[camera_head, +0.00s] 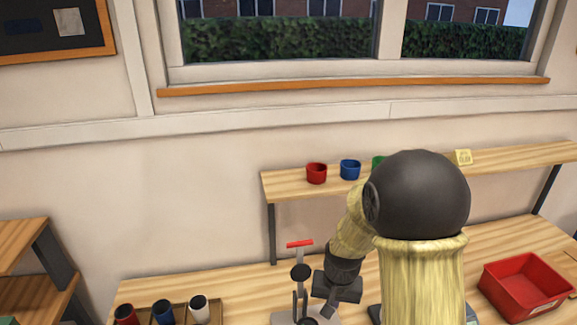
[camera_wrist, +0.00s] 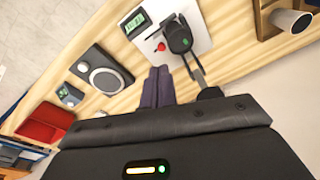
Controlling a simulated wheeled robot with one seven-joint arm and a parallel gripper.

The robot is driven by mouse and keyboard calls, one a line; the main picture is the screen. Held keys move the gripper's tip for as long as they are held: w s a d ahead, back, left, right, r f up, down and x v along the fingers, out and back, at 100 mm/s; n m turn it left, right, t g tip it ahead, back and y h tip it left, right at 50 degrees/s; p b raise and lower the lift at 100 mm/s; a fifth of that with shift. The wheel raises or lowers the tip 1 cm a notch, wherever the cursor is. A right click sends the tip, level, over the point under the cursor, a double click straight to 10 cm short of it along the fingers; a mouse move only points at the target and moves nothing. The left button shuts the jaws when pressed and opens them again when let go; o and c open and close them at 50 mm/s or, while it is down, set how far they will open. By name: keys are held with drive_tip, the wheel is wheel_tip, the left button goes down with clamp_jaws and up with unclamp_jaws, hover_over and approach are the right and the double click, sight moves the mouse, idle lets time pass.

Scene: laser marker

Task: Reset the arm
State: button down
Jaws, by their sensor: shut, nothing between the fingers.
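My gripper (camera_wrist: 158,88) shows in the wrist view with its two dark fingers together, shut and empty. It points down over the wooden workbench (camera_wrist: 125,105). Just beyond and right of the fingers is a machine with a pale base plate (camera_wrist: 150,45), a black head (camera_wrist: 178,38), a red button and a green display. In the head view, a red-handled machine (camera_head: 300,244) stands on the bench, left of my arm. My arm rises in front of the bench there and hides part of it. The fingers cannot be made out in that view.
A dark device with a round plate (camera_wrist: 104,78) and a small display unit (camera_wrist: 69,95) lie left of the fingers. A red bin (camera_head: 525,284) is at the bench's right. Several cups stand in a wooden rack at the left. A shelf (camera_head: 290,184) behind holds small coloured cups.

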drive_tip(key=s+d+r+n+b, duration=0.1)
drive_tip(key=s+d+r, duration=0.1)
drive_tip(key=s, duration=0.3)
drive_tip(key=s+d+r+n+t, duration=0.1)
drive_tip(key=s+d+r, duration=0.1)
drive_tip(key=s, duration=0.4)
drive_tip(key=shift+d+r+b, duration=0.3)
drive_tip(key=shift+r+b, duration=0.05)
drive_tip(key=shift+r, duration=0.15)
idle(2.1)
